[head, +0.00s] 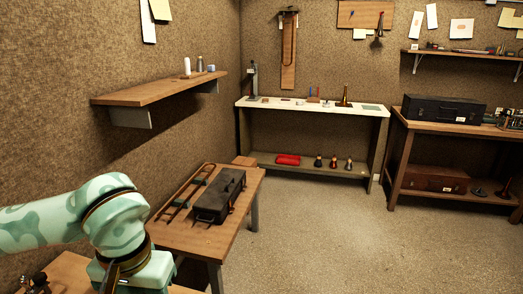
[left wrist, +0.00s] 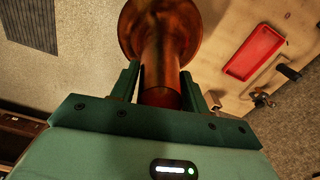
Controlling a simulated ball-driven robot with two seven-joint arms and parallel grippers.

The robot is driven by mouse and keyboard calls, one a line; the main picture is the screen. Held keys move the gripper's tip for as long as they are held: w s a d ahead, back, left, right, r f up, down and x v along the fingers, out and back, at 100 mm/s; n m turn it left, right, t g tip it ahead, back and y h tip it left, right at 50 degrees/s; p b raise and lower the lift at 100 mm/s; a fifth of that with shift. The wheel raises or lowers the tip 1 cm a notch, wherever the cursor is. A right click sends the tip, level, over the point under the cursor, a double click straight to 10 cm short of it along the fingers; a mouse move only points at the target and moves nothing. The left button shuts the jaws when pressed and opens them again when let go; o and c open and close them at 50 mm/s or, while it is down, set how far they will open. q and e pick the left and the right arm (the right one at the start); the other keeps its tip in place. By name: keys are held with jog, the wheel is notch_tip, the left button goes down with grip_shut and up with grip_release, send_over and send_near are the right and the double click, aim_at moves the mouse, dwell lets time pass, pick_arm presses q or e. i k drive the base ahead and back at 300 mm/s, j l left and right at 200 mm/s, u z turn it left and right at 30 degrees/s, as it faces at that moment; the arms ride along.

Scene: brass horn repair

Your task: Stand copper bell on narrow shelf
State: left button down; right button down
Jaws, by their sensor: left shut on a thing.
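The copper bell (left wrist: 162,45) fills the top middle of the left wrist view, its flared end away from me and its narrower neck between my fingers. My left gripper (left wrist: 160,90) is shut on that neck. In the head view my left arm comes in at the lower left; the bell does not show there. A wooden wall shelf (head: 150,96) is on the left wall, above and beyond my arm. Another wall shelf (head: 460,54) is at the far right; I cannot tell which is the narrow shelf. My right gripper is in neither view.
A white bottle (head: 187,67) and small containers (head: 204,65) stand at the wall shelf's far end; its near part is bare. Below is a wooden table (head: 225,232) with a black case (head: 219,195). A white-topped bench (head: 300,104) stands at the back. Open floor (head: 330,235) lies right.

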aim_at(146, 90)
jog(key=i+l+z, duration=0.15)
jog(key=i, duration=1.6)
jog(key=i+l+u, duration=0.1)
jog(key=i+u, duration=0.3)
jog(key=i+l+u, duration=0.2)
jog(key=i+u, duration=0.2)
jog(key=i+l+u, duration=0.4)
jog(key=k+j, duration=0.05)
jog(key=j, duration=0.05)
